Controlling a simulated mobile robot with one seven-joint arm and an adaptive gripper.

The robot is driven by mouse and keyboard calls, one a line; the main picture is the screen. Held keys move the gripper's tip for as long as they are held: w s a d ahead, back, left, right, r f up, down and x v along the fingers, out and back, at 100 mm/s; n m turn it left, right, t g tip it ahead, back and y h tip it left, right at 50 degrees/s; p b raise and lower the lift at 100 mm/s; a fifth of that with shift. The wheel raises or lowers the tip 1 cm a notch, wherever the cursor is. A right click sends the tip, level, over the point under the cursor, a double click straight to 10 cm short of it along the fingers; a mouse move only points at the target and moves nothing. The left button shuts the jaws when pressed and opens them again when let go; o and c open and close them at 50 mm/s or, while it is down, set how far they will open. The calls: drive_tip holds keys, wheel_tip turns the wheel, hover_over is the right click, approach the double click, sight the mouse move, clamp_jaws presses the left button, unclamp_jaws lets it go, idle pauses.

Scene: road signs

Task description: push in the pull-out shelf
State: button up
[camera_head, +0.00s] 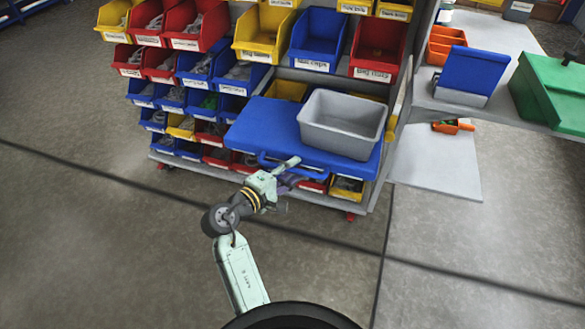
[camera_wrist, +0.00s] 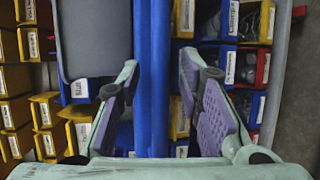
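The blue pull-out shelf (camera_head: 262,125) sticks out from the front of the bin rack, with a thin blue handle along its front edge. A grey tub (camera_head: 340,122) stands on its right part. My gripper (camera_head: 288,172) is at the shelf's front edge, near the handle. In the wrist view, the shelf's blue front edge and handle (camera_wrist: 152,100) run as a vertical band between the two fingers of my gripper (camera_wrist: 160,75). The fingers are apart, with gaps visible on both sides of the band. The grey tub (camera_wrist: 92,40) shows at upper left there. Whether a finger touches the handle cannot be told.
Rows of red, blue and yellow bins (camera_head: 185,90) fill the rack above, left of and below the shelf. A grey table (camera_head: 480,90) with a green box (camera_head: 552,92) stands at the right. The concrete floor (camera_head: 110,240) in front is clear.

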drive_tip(key=shift+w+d, duration=0.25)
drive_tip(key=shift+c, duration=0.4)
clamp_jaws()
idle(0.4)
